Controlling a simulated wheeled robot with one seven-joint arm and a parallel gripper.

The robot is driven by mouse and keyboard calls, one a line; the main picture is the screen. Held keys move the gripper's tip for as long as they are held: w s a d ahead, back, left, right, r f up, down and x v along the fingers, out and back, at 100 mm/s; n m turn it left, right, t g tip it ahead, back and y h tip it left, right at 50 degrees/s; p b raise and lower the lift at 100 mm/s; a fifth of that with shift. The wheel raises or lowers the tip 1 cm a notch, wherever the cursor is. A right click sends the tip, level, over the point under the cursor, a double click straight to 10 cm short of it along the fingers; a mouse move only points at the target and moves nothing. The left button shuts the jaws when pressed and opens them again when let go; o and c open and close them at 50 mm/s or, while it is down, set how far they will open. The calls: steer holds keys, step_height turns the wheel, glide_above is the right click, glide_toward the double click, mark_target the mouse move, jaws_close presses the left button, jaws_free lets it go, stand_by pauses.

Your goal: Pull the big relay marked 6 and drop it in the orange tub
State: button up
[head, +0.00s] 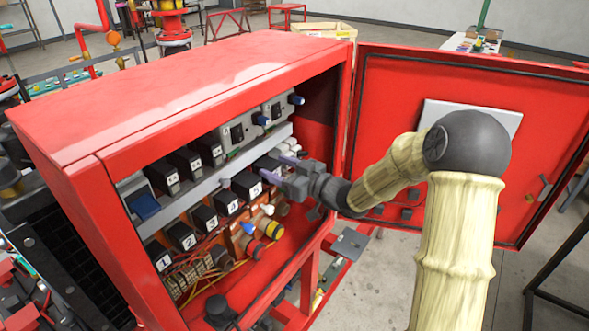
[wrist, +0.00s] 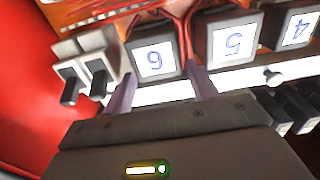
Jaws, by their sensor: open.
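The big relay marked 6 (wrist: 154,58) is a dark block with a white label, seated in a row in the red cabinet. In the wrist view it lies just beyond my fingertips, between their lines. My gripper (head: 279,168) is open and empty, reaching into the cabinet from the right. Its two pale purple fingers also show in the wrist view (wrist: 162,80), spread to either side of relay 6. I cannot tell whether they touch it. In the head view my gripper hides relay 6. I cannot make out an orange tub in either view.
Relay 5 (wrist: 231,42) sits close beside relay 6, near one finger. Relays 1 to 4 continue the row (head: 206,218). Grey switches (wrist: 85,70) stand on the other side. A grey rail (head: 205,185) runs above. The open red door (head: 480,120) is beside my arm.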

mark_target(276, 167)
steer(key=shift+p+x, duration=0.45)
steer(key=shift+x, duration=1.1)
steer(key=shift+d, duration=0.1)
steer(key=shift+s, duration=0.1)
steer(key=shift+c, duration=0.5)
steer(key=c, duration=0.7)
steer(key=shift+o, duration=1.4)
steer(key=shift+c, duration=1.3)
steer(key=shift+d, duration=0.15)
